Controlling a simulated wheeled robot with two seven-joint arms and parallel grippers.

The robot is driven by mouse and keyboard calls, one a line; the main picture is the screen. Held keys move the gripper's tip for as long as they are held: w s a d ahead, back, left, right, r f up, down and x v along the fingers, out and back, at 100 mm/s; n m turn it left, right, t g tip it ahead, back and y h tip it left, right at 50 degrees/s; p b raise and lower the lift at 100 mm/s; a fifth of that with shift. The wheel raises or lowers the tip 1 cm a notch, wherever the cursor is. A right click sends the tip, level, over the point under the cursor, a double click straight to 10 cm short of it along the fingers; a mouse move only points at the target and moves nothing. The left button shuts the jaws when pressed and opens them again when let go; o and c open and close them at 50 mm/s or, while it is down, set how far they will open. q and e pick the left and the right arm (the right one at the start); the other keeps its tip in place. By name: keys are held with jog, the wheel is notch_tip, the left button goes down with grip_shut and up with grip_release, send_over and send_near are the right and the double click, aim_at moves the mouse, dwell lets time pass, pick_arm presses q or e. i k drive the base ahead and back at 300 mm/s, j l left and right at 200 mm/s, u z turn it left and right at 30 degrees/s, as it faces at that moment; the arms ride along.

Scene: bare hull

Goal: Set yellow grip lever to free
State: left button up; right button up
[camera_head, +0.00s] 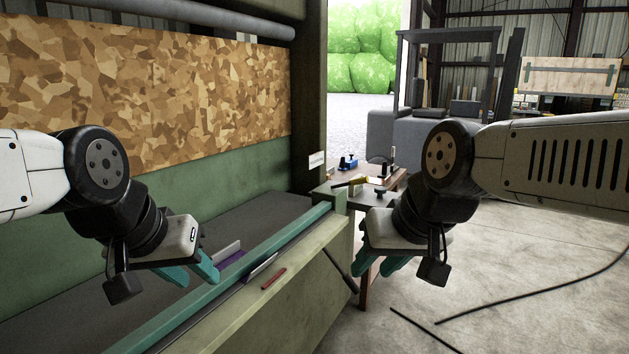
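A small yellow piece (358,180) shows on the workbench (370,198) beyond the rail, in the head view. It may be the yellow grip lever; it is too small to tell its setting. My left gripper (198,278) is open and empty, above the dark bed at the left of the teal rail. My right gripper (380,270) is open and empty, pointing down, in front of and nearer than the workbench. Neither gripper touches the yellow piece.
A long teal rail (240,265) runs beside the dark bed, with a purple piece (232,260) and a red strip (273,278) near it. A blue tool (347,162) stands on the workbench. Dark cables lie on the open concrete floor (500,290) at right.

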aim_at(359, 181)
jog(key=i+l+u, duration=0.15)
jog(key=u, duration=0.2)
jog(key=i+l+u, duration=0.1)
jog(key=l+u, duration=0.3)
jog(key=i+l+u, duration=0.1)
jog(key=u, duration=0.25)
jog(key=i+l+u, duration=0.1)
jog(key=l+u, duration=0.25)
jog(key=l, duration=1.05)
jog(key=l+u, duration=0.35)
jog(key=l, duration=1.05)
jog(key=k+l, duration=0.1)
jog(key=l, duration=1.2)
